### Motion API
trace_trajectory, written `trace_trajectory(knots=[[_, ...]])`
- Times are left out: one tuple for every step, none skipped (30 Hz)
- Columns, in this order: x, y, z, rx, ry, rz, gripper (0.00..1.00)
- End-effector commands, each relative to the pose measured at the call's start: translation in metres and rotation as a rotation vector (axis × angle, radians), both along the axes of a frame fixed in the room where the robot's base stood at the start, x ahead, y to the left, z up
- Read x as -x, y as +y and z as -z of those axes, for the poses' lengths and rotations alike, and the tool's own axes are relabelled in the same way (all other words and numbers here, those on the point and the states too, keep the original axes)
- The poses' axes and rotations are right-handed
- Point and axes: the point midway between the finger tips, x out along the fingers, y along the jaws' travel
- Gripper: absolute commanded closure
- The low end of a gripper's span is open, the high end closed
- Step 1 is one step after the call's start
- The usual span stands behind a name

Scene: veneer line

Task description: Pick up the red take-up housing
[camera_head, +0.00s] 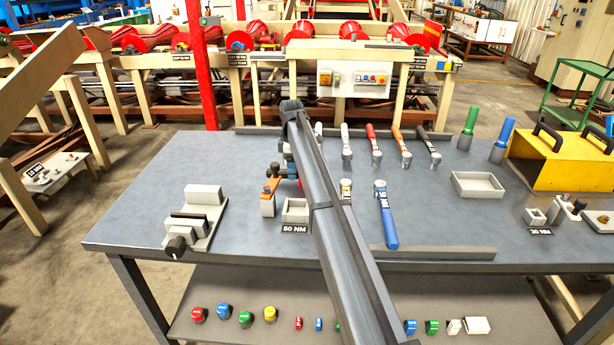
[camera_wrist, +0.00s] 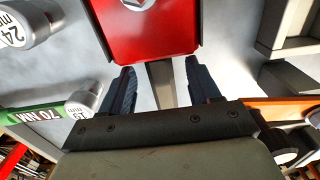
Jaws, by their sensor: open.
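The red housing (camera_wrist: 133,35) shows at the top middle of the wrist view, cut off by the frame edge. It has a flat red face with a silver fitting (camera_wrist: 138,4) on it. A grey bar (camera_wrist: 160,86) extends from below it toward my gripper. My gripper (camera_wrist: 160,80) is open, with its two dark fingers apart on either side of the grey bar in this view. The red housing lies beyond the fingertips, and I see no grip on it.
A green 70 NM wrench (camera_wrist: 45,114) and an orange tool (camera_wrist: 285,108) lie close beside my gripper. The grey workbench (camera_head: 150,200) holds a grey fixture (camera_head: 196,218), several wrenches, an open tray (camera_head: 478,184) and a yellow box (camera_head: 550,165). The bench's left rear is clear.

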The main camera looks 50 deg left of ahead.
Motion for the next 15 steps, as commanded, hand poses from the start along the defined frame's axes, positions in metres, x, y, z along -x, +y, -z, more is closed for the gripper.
trace_trajectory(knots=[[0.0, -0.001, 0.008, 0.001, 0.001, 0.0, 0.38], [0.0, -0.001, 0.011, 0.001, 0.001, 0.0, 0.38], [0.0, 0.0, 0.015, 0.0, 0.0, 0.0, 0.38], [0.0, 0.0, 0.017, 0.0, 0.0, 0.0, 0.38], [0.0, 0.0, 0.019, 0.0, 0.0, 0.0, 0.38], [0.0, 0.0, 0.02, -0.001, -0.001, 0.0, 0.38], [0.0, 0.0, 0.021, -0.001, -0.001, 0.0, 0.38], [0.0, 0.0, 0.021, -0.001, -0.001, 0.0, 0.38], [0.0, 0.0, 0.021, -0.001, -0.001, 0.0, 0.38], [0.0, 0.0, 0.021, -0.001, -0.001, 0.0, 0.38], [0.0, 0.0, 0.021, -0.001, -0.001, 0.0, 0.38], [0.0, 0.0, 0.021, -0.001, -0.001, 0.0, 0.38], [0.0, 0.0, 0.021, -0.001, -0.001, 0.0, 0.41], [0.0, 0.0, 0.021, -0.001, -0.001, 0.0, 0.44], [0.0, 0.0, 0.021, -0.001, -0.001, 0.0, 0.48]])
